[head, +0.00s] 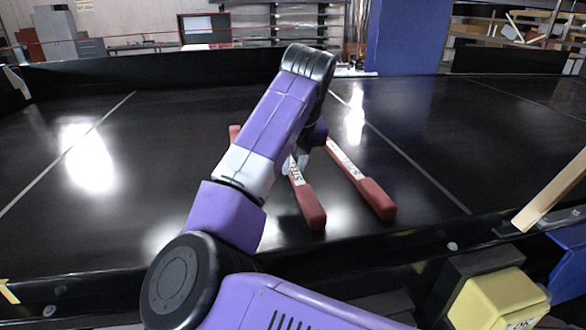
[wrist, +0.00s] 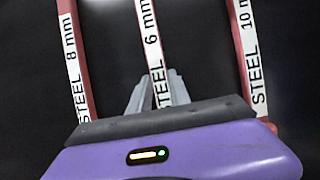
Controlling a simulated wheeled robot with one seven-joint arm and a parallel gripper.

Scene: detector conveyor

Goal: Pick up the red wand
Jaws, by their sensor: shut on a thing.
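Three red wands with white labels lie side by side in the wrist view. The left wand (wrist: 73,50) reads STEEL 8 mm, the middle wand (wrist: 152,40) STEEL 6 mm and the right wand (wrist: 245,50) STEEL 10 mm. My gripper (wrist: 161,74) is shut on the middle wand, one finger on each side of its label. In the head view, two thick red wand ends (head: 311,207) (head: 376,199) show on the black belt, and a bit of red (head: 234,131) shows left of my arm. My arm hides my fingertips (head: 304,150) partly. I cannot tell whether the held wand is clear of the belt.
The black conveyor belt (head: 100,215) is wide and bare to the left and right of the wands. A dark rail (head: 150,70) runs along its back. A blue column (head: 408,38) stands behind. A yellow block (head: 497,300) and a wooden board (head: 552,190) are at the front right.

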